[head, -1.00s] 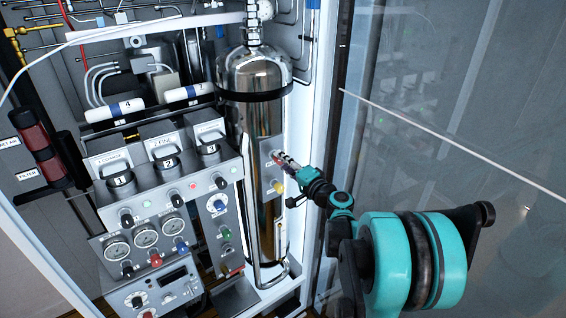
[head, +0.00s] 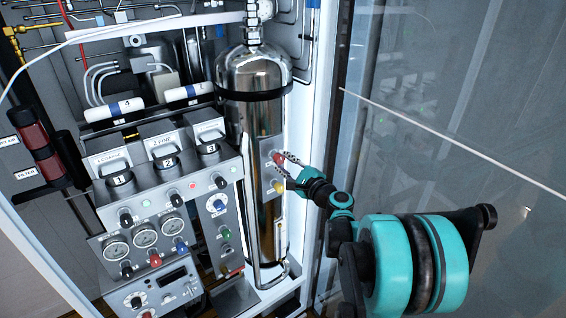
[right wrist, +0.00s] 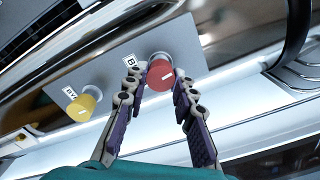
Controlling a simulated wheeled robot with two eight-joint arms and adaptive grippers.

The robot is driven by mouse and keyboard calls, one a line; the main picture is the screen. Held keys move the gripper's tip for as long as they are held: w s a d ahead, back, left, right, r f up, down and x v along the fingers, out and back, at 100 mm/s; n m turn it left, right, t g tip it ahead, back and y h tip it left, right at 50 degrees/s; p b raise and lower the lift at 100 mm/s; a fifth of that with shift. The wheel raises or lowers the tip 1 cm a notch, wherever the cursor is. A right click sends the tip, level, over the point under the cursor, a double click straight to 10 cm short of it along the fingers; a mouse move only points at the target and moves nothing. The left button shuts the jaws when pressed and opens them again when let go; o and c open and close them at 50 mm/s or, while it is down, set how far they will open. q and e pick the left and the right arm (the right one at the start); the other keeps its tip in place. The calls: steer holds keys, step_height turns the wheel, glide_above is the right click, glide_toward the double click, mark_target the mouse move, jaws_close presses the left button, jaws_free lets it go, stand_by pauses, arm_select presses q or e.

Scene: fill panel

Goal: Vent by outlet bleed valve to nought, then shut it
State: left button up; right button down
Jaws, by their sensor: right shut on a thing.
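A red round knob (head: 279,158) with a white line on its face sits on a small plate on the polished steel cylinder. It also shows in the right wrist view (right wrist: 168,75), beside a label reading "B". My right gripper (head: 284,161) is shut on the red knob, one finger on each side of it; it also shows in the right wrist view (right wrist: 160,88). A yellow knob (head: 278,186) sits just below on the same plate, apart from the fingers; it is at left in the right wrist view (right wrist: 82,106). My left gripper is out of view.
The steel cylinder (head: 252,110) stands beside a grey panel with several knobs, lamps and round gauges (head: 146,236); their needles are too small to read. A glass door (head: 440,120) stands at right, close to my right arm. The cabinet's white frame (head: 322,90) lies between.

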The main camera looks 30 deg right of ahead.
steer(key=shift+m, duration=0.7)
steer(key=c, duration=1.2)
jaws_free()
steer(key=s, duration=0.8)
steer(key=s+d, duration=0.1)
steer(key=s, duration=0.3)
